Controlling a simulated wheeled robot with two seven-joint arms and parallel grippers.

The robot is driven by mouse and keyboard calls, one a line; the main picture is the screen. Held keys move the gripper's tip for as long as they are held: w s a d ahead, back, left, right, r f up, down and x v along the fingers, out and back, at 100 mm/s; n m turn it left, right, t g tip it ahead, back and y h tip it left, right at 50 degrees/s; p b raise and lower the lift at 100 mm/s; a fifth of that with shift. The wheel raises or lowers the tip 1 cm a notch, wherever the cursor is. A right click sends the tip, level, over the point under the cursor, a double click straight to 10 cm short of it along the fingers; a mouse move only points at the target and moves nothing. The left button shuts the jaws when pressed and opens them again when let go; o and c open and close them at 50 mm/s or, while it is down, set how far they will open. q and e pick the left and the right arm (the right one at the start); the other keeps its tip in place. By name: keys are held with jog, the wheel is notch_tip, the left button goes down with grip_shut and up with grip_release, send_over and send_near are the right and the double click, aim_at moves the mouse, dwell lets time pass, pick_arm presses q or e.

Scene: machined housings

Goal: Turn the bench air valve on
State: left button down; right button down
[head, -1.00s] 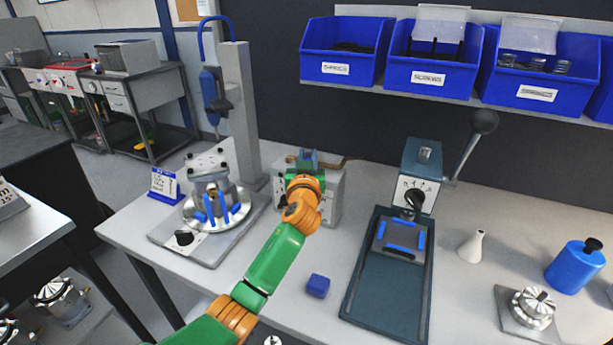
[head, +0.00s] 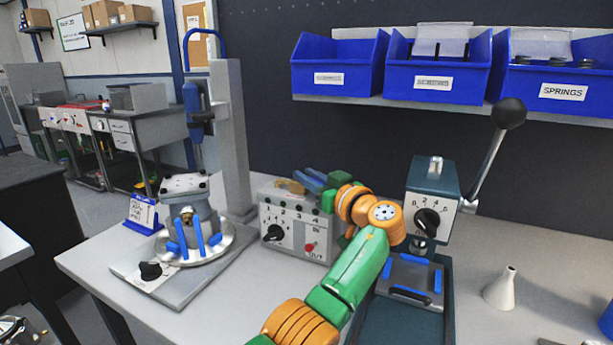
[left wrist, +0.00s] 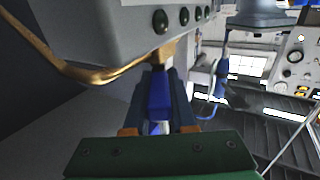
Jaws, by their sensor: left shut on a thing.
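A grey control box (head: 292,245) with dials and a red switch stands on the bench. A brass fitting (head: 290,186) shows at its back top edge, and in the left wrist view the brass (left wrist: 163,52) meets a blue handle (left wrist: 160,97), seemingly the air valve's. My left gripper (head: 314,180) reaches in from the right behind the box top. In the left wrist view its fingers (left wrist: 160,100) are shut on the blue handle, one on each side. The handle's exact angle is hard to tell. My right gripper is in neither view.
A press (head: 432,190) with a long black-knobbed lever stands right of my left arm. A round fixture (head: 190,240) and a column with a blue hose (head: 232,140) stand left. Blue bins (head: 435,75) hang above. A white cone (head: 501,288) stands at right.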

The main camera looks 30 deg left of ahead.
pick_arm(q)
jog(key=shift+g, duration=0.3)
jog(key=c, duration=0.7)
grip_release()
jog(key=shift+w+a, duration=0.1)
jog(key=shift+a, duration=0.05)
jog(key=shift+c, duration=0.2)
notch_tip(320, 180, up, 3)
jog(key=shift+f, duration=0.1)
jog(key=shift+s+d+r+b, duration=0.3)
jog(key=shift+s+r+b, duration=0.25)
jog(key=shift+b, duration=0.25)
jog(key=s+d+r+b, duration=0.4)
jog(key=s+d+r, duration=0.2)
jog(key=s+r, duration=0.3)
jog(key=shift+s, duration=1.15)
